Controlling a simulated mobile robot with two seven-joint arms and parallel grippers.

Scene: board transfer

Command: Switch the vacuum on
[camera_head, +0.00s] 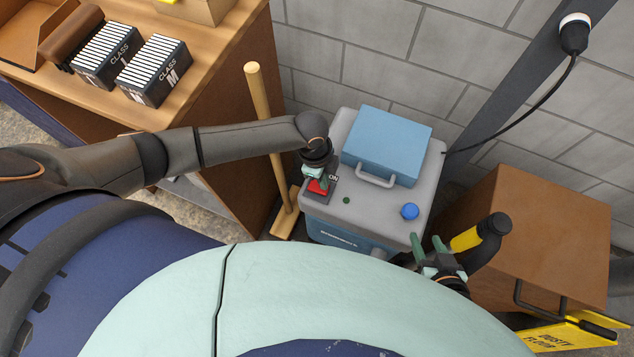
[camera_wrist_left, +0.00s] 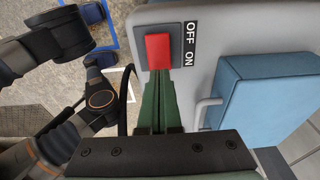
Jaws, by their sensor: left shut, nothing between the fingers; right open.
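The vacuum (camera_head: 345,232) is a grey-topped box with a blue lid and handle. Its red rocker switch (camera_head: 318,186) sits in a dark plate at the top's left side; it also shows in the left wrist view (camera_wrist_left: 159,51), beside the OFF and ON lettering. My left gripper (camera_head: 314,176) is shut and empty, right at the switch. In the left wrist view its green fingertips (camera_wrist_left: 160,76) meet the rocker's ON end; whether they press it I cannot tell. A small dark green dot (camera_head: 346,200) lies near the switch. My right gripper (camera_head: 432,250) is open by the vacuum's front right corner.
A blue knob (camera_head: 410,211) stands on the vacuum's top. A yellow-and-black tubular part (camera_head: 466,239) is beside my right gripper. A brown box (camera_head: 545,235) stands to the right, a wooden broom (camera_head: 265,120) to the left. A black cable (camera_head: 530,108) runs to a wall plug.

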